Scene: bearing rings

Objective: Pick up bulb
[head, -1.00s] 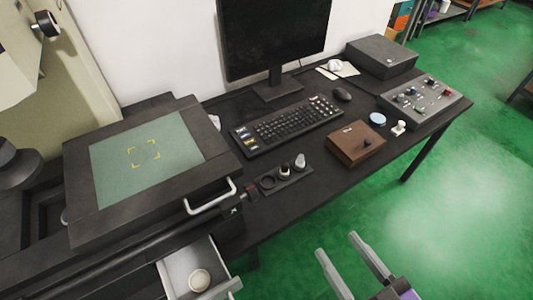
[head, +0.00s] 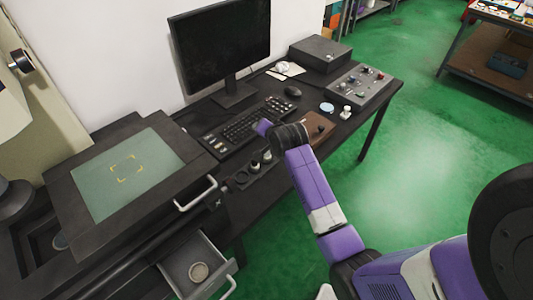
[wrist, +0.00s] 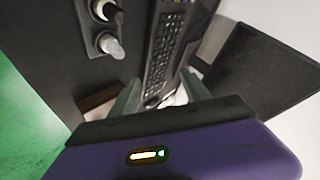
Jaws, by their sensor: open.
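A dark strip with round sockets (head: 241,178) lies on the desk in front of the keyboard. Two pale, bulb-like pieces stand upright in it, the left one (head: 254,166) and the right one (head: 267,156). In the wrist view they show at upper left, a frosted one (wrist: 112,47) and a paler one (wrist: 104,10). Which of them is the bulb I cannot tell. My gripper (wrist: 161,92) is open and empty, its fingers over the keyboard side, apart from both pieces. In the head view my arm reaches over the desk and its fingertips cannot be made out.
A brown box (head: 320,127) is partly behind my arm. A small white piece (head: 346,112) and a blue disc (head: 327,107) lie beyond it. The keyboard (head: 228,134) and monitor (head: 222,50) stand behind. An open drawer (head: 226,262) at lower left holds a ring (head: 198,272).

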